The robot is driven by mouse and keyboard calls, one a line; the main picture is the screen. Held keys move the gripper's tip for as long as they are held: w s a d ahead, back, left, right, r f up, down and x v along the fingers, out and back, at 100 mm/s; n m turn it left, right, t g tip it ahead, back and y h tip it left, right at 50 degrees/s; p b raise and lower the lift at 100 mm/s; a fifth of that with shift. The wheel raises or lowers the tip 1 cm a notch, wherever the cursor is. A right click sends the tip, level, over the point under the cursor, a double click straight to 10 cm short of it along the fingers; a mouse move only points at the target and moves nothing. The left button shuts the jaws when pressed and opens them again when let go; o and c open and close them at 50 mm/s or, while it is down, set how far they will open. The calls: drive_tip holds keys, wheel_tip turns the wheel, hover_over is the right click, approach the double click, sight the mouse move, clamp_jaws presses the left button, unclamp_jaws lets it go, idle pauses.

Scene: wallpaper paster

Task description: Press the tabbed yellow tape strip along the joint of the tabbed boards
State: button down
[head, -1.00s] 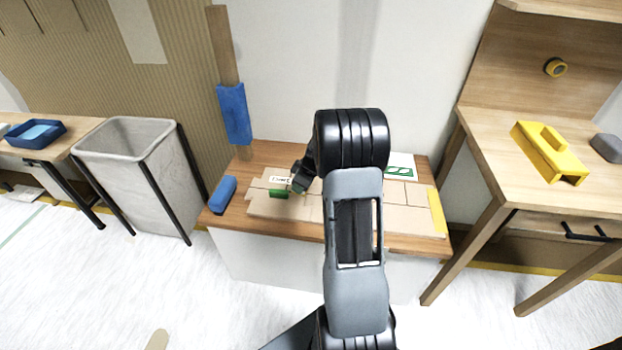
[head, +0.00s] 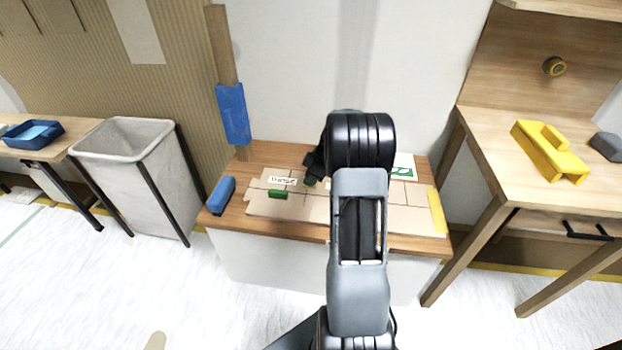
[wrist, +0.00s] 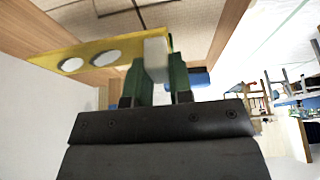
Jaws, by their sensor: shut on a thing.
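My gripper (wrist: 160,82), with green fingers, is shut on the white tab of a yellow strip (wrist: 92,58) in the wrist view. The strip has two white round spots and reaches left from the fingers. In the head view my gripper (head: 310,181) is mostly hidden behind my arm, over the boards, and the held strip cannot be made out. A white label (head: 283,181) lies behind that block. My arm covers their middle.
A yellow band (head: 437,211) lies at the boards' right end. A blue block (head: 222,195) sits at the bench's left end. A grey bin (head: 128,140) stands left. A right-hand table holds a yellow tool (head: 548,150). A long blue-ended piece (head: 233,113) stands against the wall.

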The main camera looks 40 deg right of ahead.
drive_tip(key=shift+f+b, duration=2.4)
drive_tip(key=shift+f, duration=0.55)
drive_tip(key=shift+b, duration=0.65)
drive_tip(key=shift+f+b, duration=0.8)
drive_tip(key=c, duration=0.9)
unclamp_jaws()
drive_tip(key=shift+c, duration=0.2)
drive_tip(key=p+v, duration=0.4)
drive_tip(key=v, duration=1)
drive_tip(key=shift+p, duration=0.3)
drive_tip(key=shift+a+f, duration=0.1)
